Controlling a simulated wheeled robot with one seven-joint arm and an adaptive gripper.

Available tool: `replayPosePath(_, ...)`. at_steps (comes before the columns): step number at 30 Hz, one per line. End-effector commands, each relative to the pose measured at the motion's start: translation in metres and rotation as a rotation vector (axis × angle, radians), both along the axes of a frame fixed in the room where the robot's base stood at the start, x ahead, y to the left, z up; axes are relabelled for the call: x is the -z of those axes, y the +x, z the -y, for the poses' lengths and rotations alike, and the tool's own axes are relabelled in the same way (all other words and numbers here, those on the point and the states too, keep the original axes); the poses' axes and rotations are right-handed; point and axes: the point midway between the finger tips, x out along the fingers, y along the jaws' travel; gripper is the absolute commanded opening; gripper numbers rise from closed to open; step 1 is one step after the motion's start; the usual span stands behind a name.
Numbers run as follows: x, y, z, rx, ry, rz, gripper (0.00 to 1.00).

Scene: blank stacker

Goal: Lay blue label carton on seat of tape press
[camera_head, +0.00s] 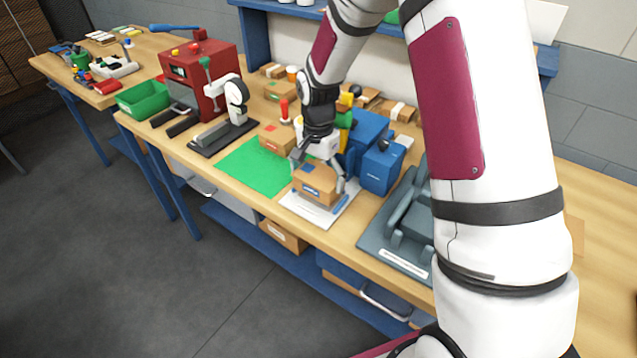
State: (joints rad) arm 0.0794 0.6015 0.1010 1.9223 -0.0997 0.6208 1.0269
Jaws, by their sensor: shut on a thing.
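A brown carton with a blue label (316,187) is between the fingers of my gripper (319,171), which is shut on it from above. The carton is over a white sheet or plate (312,212) near the bench's front edge; I cannot tell whether it touches it. A grey-blue fixture (405,224) with a white label stands to the right, partly hidden by my arm. A red machine (205,72) with a lever stands at the left, with a black-and-white device (226,122) beside it. No readable name shows which is the tape press.
A green mat (247,167) lies left of the carton, with a red-labelled carton (277,139) behind it. Blue boxes (381,166) stand close behind and right of my gripper. A green bin (143,99) is at the far left. The mat is mostly clear.

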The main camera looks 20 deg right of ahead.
Motion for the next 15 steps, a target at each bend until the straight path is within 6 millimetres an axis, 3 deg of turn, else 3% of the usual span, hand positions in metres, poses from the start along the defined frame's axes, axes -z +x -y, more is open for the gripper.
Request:
replayPosePath(6,0.022,-0.002,-0.001,0.0,0.0,-0.003,0.62)
replayPosePath(15,0.024,-0.001,-0.001,0.0,0.0,-0.001,0.62)
